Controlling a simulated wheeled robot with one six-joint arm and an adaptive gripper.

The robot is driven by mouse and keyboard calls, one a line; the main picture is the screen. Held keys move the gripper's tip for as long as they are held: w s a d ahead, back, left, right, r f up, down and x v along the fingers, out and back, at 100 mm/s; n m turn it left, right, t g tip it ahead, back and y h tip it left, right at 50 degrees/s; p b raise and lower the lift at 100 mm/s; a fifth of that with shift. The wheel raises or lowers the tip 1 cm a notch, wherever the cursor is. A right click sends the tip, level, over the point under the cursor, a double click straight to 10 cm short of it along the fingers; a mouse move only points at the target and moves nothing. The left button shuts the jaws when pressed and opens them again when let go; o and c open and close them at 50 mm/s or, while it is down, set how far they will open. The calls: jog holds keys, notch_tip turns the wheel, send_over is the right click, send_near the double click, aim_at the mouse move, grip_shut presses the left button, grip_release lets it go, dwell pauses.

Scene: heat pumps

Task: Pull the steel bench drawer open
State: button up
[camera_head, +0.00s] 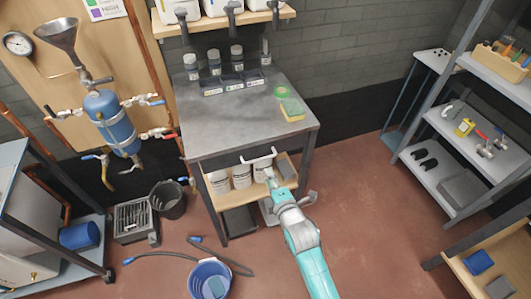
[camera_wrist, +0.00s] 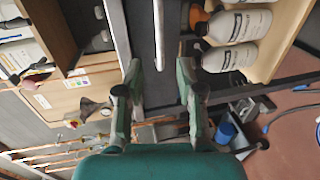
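The steel bench (camera_head: 228,112) stands in the middle of the head view, with a dark drawer front under its top. A pale bar handle (camera_head: 258,156) runs across that front, and the drawer looks closed. In the wrist view the handle (camera_wrist: 158,32) appears as a bright upright bar. My gripper (camera_head: 271,175) is just below and in front of the handle's right part. In the wrist view my gripper (camera_wrist: 159,66) is open, with one finger on each side of the bar's near end. Gaps show between the bar and both fingers; no contact is visible.
White bottles (camera_head: 242,176) stand on the bench's wooden lower shelf. Jars, a tape roll and a yellow sponge (camera_head: 291,108) lie on the bench top. A blue bucket (camera_head: 211,280) with a hose is on the floor front left. Floor right of the bench is clear up to the grey shelving (camera_head: 450,147).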

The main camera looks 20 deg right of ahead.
aim_at(260, 159)
jog(key=x, duration=1)
jog(key=shift+w+f, duration=0.1)
jog(key=shift+w, duration=0.2)
grip_shut()
